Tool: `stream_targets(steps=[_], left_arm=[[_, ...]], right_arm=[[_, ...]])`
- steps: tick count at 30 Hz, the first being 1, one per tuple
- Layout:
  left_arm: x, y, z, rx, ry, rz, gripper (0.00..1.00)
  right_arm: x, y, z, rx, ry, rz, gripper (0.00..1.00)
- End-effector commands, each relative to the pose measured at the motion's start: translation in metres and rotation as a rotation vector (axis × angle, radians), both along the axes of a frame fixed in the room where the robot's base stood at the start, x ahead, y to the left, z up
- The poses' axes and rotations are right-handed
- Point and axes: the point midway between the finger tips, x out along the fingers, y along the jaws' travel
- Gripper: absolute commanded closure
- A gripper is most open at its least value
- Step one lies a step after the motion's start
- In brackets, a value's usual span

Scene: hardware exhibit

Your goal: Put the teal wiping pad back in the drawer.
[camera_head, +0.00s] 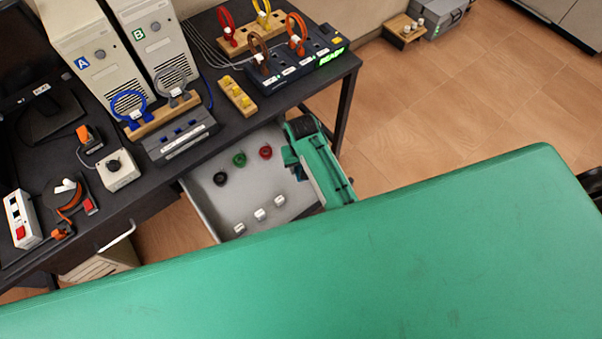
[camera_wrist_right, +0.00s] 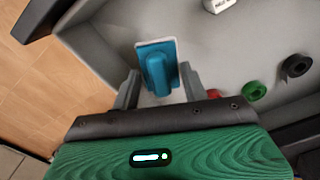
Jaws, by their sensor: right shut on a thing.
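The teal wiping pad (camera_wrist_right: 157,68) has a raised teal grip and a pale edge. My right gripper (camera_wrist_right: 160,88) is shut on it; its fingers stand on either side of the grip. In the head view, my right gripper (camera_head: 297,168) is at the right side of the open drawer (camera_head: 222,200), and a bit of the teal pad (camera_head: 290,156) shows there, partly hidden by my arm. In the wrist view, the pad is over the grey drawer floor near a side wall; its height above the floor is unclear. My left gripper is not in view.
The drawer holds a black roll (camera_head: 220,179), a green roll (camera_head: 239,159), a red roll (camera_head: 265,152) and three white pieces (camera_head: 260,214). Their middle space is clear. The black desk (camera_head: 215,130) above carries computer towers (camera_head: 105,60), cable racks (camera_head: 262,72) and small devices.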

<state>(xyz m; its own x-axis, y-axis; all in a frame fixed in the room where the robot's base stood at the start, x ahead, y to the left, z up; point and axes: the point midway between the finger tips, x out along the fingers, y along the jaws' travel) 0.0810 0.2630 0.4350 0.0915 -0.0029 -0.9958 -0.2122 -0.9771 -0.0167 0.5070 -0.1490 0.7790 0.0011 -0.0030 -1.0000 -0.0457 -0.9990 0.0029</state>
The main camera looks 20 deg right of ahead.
Motion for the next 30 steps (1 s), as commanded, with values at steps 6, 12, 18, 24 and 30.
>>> stream_targets(steps=[6,12,18,24,30], left_arm=[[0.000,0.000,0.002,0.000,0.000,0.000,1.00],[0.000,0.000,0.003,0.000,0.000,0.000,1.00],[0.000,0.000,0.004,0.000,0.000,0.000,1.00],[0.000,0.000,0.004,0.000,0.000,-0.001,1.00],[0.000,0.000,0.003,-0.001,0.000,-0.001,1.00]], right_arm=[[0.001,0.000,-0.027,0.000,-0.001,0.000,0.74],[0.000,0.000,-0.049,0.000,0.001,0.001,0.74],[0.000,0.000,-0.066,0.000,-0.002,0.001,0.74],[0.000,0.000,-0.067,0.000,-0.002,0.001,0.74],[0.000,0.000,-0.069,0.000,-0.001,0.001,0.42]])
